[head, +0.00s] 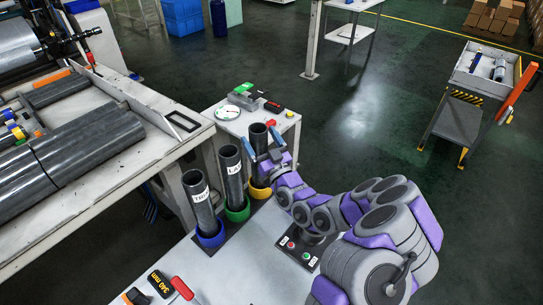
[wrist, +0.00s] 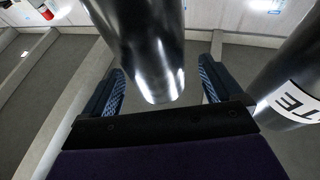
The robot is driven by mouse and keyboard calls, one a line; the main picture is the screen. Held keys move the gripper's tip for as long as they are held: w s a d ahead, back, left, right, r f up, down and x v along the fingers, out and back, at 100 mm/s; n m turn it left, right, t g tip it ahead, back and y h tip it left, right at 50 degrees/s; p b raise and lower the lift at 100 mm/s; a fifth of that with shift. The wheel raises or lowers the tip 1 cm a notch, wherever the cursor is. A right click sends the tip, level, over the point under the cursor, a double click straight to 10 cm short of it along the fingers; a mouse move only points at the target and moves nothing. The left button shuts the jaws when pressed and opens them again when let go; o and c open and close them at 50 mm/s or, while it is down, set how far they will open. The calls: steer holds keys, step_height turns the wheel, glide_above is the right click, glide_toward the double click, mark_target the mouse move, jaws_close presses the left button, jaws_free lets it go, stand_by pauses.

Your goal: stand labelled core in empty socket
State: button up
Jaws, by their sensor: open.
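Three dark cores stand upright in a row: one in a blue ring socket (head: 211,236) with a white label (head: 201,196) starting "TH", one in a green ring socket (head: 238,212) with a white label (head: 234,169), and one core (head: 259,134) in a yellow ring socket (head: 260,191). No label shows on the yellow-socket core. My gripper (head: 264,143) is open at this core's upper part, its fingers on either side. In the wrist view, a glossy core (wrist: 152,45) lies between the spread fingers (wrist: 160,88), with gaps visible. A labelled core (wrist: 285,85) stands to the right, showing "TE".
A small table (head: 215,112) with a round gauge (head: 228,112) stands behind the sockets. A machine bench with dark rollers (head: 90,140) is at left. A button panel (head: 300,248) and tools (head: 160,284) are on the near surface. A grey cart (head: 466,125) stands far right; floor between is clear.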

steer(key=p+v, duration=0.2)
steer(key=v, duration=1.5)
stand_by(0.3)
